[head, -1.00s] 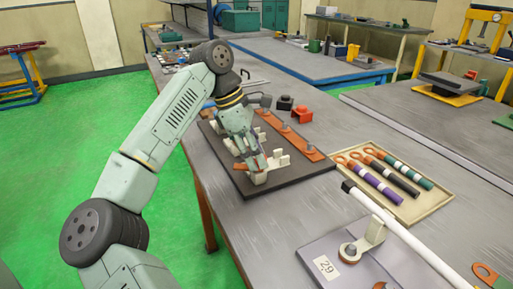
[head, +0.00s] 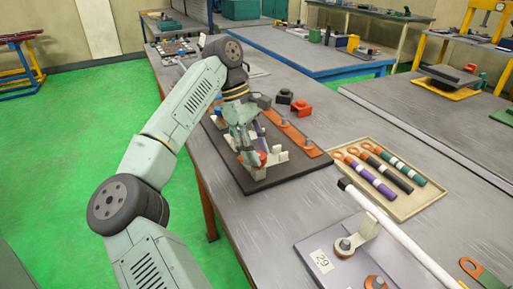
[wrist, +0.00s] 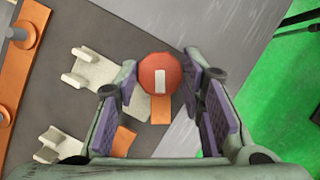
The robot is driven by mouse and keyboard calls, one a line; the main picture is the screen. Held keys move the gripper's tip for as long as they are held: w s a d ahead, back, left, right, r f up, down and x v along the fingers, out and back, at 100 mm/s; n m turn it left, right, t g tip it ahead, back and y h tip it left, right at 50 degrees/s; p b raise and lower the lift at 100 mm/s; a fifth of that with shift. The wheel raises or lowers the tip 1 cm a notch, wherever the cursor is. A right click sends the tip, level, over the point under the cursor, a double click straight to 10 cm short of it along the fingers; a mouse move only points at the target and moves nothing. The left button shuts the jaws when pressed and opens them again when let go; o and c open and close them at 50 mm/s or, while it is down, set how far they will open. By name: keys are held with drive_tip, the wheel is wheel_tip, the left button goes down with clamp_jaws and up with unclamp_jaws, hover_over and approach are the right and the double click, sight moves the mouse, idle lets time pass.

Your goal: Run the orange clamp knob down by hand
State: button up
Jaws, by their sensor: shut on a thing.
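The orange-red clamp knob (wrist: 160,73), round with a white mark on top, sits between the fingertips of my gripper (wrist: 159,72) in the wrist view. My gripper is shut on its sides. In the head view my gripper (head: 252,150) points down over the near end of the dark board (head: 265,184), and a bit of the knob (head: 263,157) shows between the fingers. A cream bracket (wrist: 128,100) and an orange strip (wrist: 160,110) lie below the knob. The knob's stem is hidden.
Cream clips (wrist: 90,66) stand beside the knob on the board. An orange bar with bolts (head: 296,138) runs along the board's right side. A tray (head: 425,196) with several coloured handles and a white rod (head: 385,220) lie further right. Green floor (head: 60,140) is at left.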

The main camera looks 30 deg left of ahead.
drive_tip(key=shift+w+r, duration=0.1)
drive_tip(key=shift+r, duration=0.1)
drive_tip(key=o, duration=1.1)
drive_tip(key=shift+f, duration=0.15)
drive_tip(key=v, duration=1.2)
drive_tip(key=shift+a, duration=0.1)
drive_tip(key=shift+s, duration=0.25)
